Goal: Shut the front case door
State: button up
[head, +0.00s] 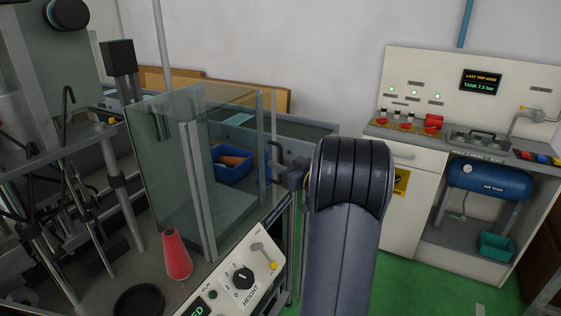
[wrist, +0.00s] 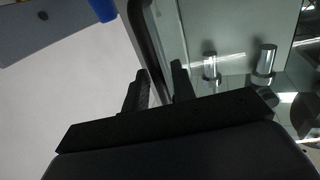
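The clear glass case (head: 215,205) stands on the machine at centre left in the head view. A glass panel (head: 167,165) with a grey upright edge stands at its near left side; I cannot tell whether it is the front door. A dark curved handle (head: 275,152) shows at the case's right side, close to my gripper (head: 292,178), which is mostly hidden behind my arm. In the wrist view, my gripper's two dark fingers (wrist: 158,85) are slightly apart, with a dark bar (wrist: 150,52) running between them. Whether they grip it is unclear. Glass lies to its right.
A red cone (head: 176,254) and a control panel (head: 243,277) with a knob are in front of the case. A blue bin (head: 233,164) shows through the glass. A white service counter (head: 404,156) with a blue air tank (head: 490,181) stands at right. Green floor shows between.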

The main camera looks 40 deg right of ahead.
jog(key=shift+w, duration=0.1)
jog(key=shift+c, duration=0.5)
grip_shut()
